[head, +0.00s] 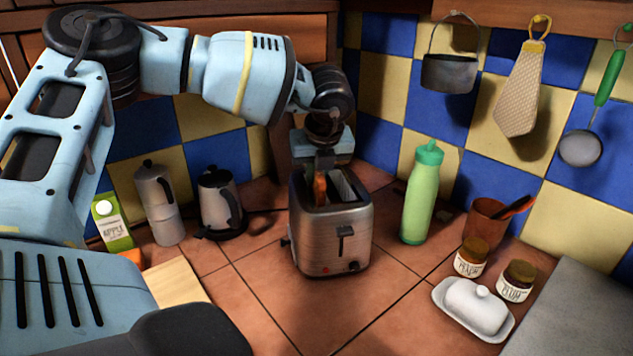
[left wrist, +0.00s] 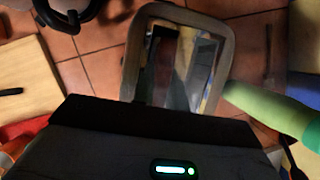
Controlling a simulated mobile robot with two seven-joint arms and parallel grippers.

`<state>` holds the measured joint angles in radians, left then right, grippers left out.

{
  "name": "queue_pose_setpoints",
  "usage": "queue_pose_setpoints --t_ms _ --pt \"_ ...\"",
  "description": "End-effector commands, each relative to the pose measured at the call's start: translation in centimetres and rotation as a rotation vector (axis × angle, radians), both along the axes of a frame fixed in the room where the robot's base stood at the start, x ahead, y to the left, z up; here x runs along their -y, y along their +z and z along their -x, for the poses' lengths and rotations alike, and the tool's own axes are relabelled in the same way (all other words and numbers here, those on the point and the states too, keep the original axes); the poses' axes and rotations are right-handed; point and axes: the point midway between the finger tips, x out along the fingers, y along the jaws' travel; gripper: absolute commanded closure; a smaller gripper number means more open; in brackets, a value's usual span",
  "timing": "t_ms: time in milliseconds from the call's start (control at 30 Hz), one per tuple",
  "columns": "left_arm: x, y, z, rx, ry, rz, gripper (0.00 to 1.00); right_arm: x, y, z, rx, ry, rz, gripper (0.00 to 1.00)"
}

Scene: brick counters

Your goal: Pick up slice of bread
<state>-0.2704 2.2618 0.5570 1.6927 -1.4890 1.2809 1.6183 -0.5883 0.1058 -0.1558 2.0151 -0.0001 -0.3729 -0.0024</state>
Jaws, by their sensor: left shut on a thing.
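The toaster (head: 330,240) stands upright on the tiled counter in the middle of the head view. My left gripper (head: 322,164) points down over its open top and is shut on the slice of bread (head: 320,188). The brown slice shows as a narrow strip at the toaster's left slot; its lower part is hidden by the toaster. I cannot tell how far it stands out of the slot. In the left wrist view the toaster's rim (left wrist: 136,48) lies just past the dark gripper body, and the fingertips are not clear. My right gripper is not in view.
A green bottle (head: 419,195) stands close right of the toaster. Two jars (head: 470,258) and a butter dish (head: 473,306) are front right. The counter before the toaster is clear. Utensils hang on the right wall.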

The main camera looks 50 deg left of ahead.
Motion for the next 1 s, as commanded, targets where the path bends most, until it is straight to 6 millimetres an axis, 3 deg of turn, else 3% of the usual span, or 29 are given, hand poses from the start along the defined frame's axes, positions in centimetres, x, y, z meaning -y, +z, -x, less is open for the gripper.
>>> queue_pose_setpoints --t_ms 167,600,1000 --pt "0.0 1.5 -0.1 0.004 0.000 -0.002 1.00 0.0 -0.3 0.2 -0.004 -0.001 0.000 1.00" --pt "0.0 8.9 -0.1 0.002 0.001 -0.002 1.00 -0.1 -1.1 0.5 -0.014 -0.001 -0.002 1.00" --pt "0.0 10.0 0.0 0.000 0.000 0.000 1.00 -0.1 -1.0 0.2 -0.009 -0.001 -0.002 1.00"
